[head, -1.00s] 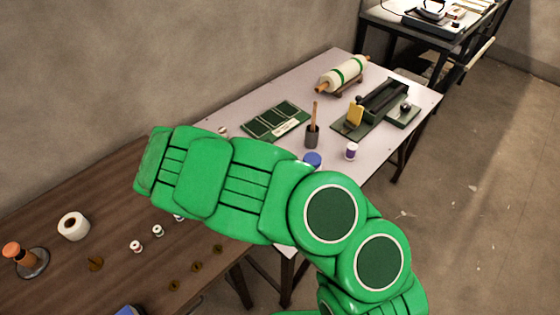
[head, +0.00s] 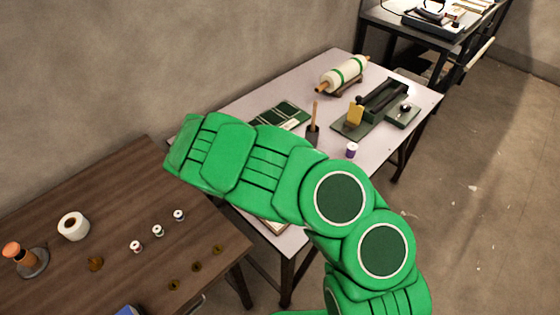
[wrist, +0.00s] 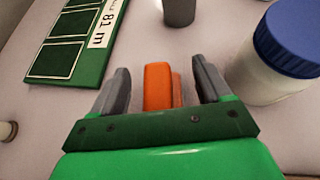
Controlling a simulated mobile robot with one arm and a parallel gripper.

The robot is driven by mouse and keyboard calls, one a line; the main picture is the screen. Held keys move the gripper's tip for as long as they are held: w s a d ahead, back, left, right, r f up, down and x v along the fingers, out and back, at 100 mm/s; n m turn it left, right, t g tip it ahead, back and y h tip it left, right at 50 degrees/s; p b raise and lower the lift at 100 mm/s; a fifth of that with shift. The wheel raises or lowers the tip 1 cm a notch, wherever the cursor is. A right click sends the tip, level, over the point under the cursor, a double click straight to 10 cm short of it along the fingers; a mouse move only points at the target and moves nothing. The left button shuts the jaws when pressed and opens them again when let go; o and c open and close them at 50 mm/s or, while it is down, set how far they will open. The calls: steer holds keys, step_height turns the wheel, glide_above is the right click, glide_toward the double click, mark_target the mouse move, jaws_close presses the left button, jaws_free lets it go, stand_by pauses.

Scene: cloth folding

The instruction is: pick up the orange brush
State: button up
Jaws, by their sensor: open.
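In the wrist view, an orange block-like thing (wrist: 158,84), which looks like the orange brush, lies on the pale table between my gripper's two grey fingers. My gripper (wrist: 160,72) is open, with a narrow gap showing on each side of the orange part. Its near end is hidden behind the gripper's green front edge, so I cannot see its full shape. In the head view, my green arm covers the brush and the gripper.
A blue-lidded jar (wrist: 285,55) stands close to the right finger. A green card panel (wrist: 75,42) lies to the left. A dark cup (wrist: 179,10) stands ahead; the head view shows a stick in it (head: 315,110). A purple-and-white spool (head: 351,150) stands near the table's right edge.

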steer(key=c, duration=1.2)
steer(key=shift+o, duration=0.2)
